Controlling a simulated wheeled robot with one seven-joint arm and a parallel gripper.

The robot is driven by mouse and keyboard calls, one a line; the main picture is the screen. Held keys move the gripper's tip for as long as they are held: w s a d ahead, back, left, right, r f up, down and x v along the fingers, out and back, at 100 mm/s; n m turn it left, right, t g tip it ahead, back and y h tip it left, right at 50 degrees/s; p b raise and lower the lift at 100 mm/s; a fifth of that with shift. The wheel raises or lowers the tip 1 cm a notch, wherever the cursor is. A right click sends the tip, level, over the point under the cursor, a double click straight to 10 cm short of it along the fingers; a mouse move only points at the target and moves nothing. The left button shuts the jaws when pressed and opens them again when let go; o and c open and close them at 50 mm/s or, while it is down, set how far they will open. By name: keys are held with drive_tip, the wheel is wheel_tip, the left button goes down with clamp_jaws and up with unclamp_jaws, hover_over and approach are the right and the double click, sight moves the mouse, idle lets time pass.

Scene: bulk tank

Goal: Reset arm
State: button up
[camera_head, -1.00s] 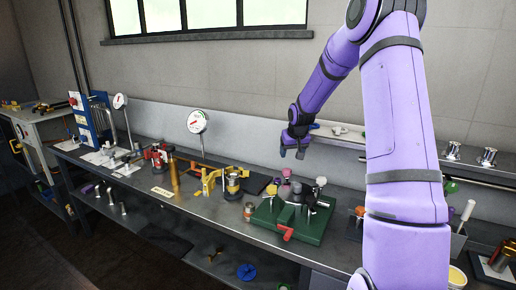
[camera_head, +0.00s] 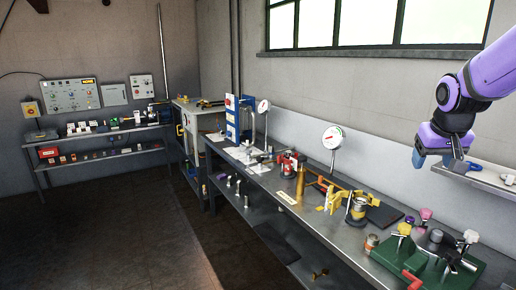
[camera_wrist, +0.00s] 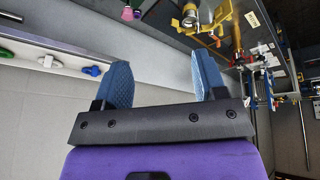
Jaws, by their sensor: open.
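My gripper (camera_head: 432,160) hangs at the right of the head view, at the end of my purple arm. It is above the long metal workbench (camera_head: 285,215), near the wall and the small shelf. In the wrist view my gripper (camera_wrist: 162,82) shows its two blue fingers spread apart with nothing between them. The fingers touch nothing that I can see. Most of my arm is outside the head view.
A green fixture with knobs (camera_head: 432,262) stands on the bench's right part. Yellow clamps (camera_head: 335,198), a brass cylinder (camera_head: 300,184) and dial gauges (camera_head: 332,138) stand further left. A wall shelf (camera_head: 482,178) is close to my gripper. The floor at left is clear.

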drive_tip(key=s+a+r+n+y, duration=0.1)
drive_tip(key=s+a, duration=0.4)
drive_tip(key=s, duration=0.7)
drive_tip(key=s+a+r+n+y, duration=0.1)
drive_tip(key=s+a, duration=0.4)
drive_tip(key=s, duration=0.6)
drive_tip(key=shift+s+a+r+t, duration=0.4)
drive_tip(key=shift+r, duration=0.2)
